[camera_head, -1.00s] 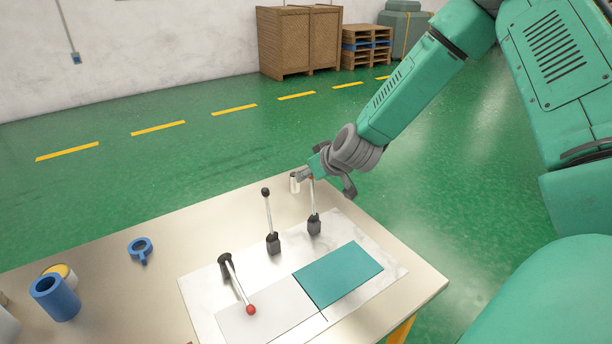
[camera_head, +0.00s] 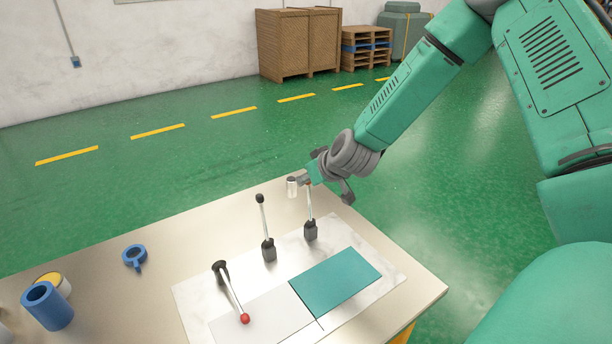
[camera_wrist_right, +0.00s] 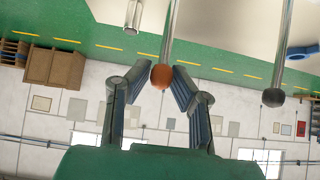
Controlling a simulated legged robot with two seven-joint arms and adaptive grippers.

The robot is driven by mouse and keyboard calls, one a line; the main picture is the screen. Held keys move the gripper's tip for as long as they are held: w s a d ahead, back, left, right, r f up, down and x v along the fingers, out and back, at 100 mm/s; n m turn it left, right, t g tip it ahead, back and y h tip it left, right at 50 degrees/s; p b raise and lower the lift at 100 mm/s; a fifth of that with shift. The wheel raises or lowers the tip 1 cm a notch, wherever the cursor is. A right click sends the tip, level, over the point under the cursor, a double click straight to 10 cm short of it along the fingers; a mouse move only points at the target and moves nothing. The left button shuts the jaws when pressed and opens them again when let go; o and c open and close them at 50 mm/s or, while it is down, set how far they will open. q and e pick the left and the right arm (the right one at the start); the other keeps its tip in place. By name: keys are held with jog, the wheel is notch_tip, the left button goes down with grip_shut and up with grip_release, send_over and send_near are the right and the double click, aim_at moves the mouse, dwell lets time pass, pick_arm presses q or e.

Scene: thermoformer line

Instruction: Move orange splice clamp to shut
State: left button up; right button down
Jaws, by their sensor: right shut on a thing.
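The orange splice clamp is an upright lever (camera_head: 309,204) with a metal rod, a dark base and an orange knob. It stands at the back right of the white panel (camera_head: 190,291) in the head view. In the right wrist view its orange knob (camera_wrist_right: 161,76) sits between my right fingertips. My right gripper (camera_head: 309,183) is shut on the knob; it also shows in the wrist view (camera_wrist_right: 161,83). The gripper partly hides the knob in the head view. My left gripper is not in view.
An upright black-knobbed lever (camera_head: 264,225) stands close to the left. A red-knobbed lever (camera_head: 232,293) lies low toward the front. A teal plate (camera_head: 335,286) lies in front. A metal cylinder (camera_head: 292,188) stands behind the clamp. A blue ring (camera_head: 134,256) and blue cup (camera_head: 47,308) are left.

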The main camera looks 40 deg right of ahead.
jog(key=shift+w+r, duration=0.15)
jog(key=shift+r, duration=0.05)
jog(key=shift+d, duration=0.1)
jog(key=s, duration=0.3)
jog(key=s+p, duration=0.1)
jog(key=shift+s+a+f, duration=0.2)
jog(key=shift+a, duration=0.1)
dwell(0.3)
jog(key=shift+s+a+f, duration=0.1)
jog(key=shift+s+f, duration=0.2)
jog(key=shift+s, duration=0.65)
jog(key=shift+s+a+f, duration=0.1)
jog(key=shift+s+f, duration=0.15)
jog(key=shift+s, duration=0.65)
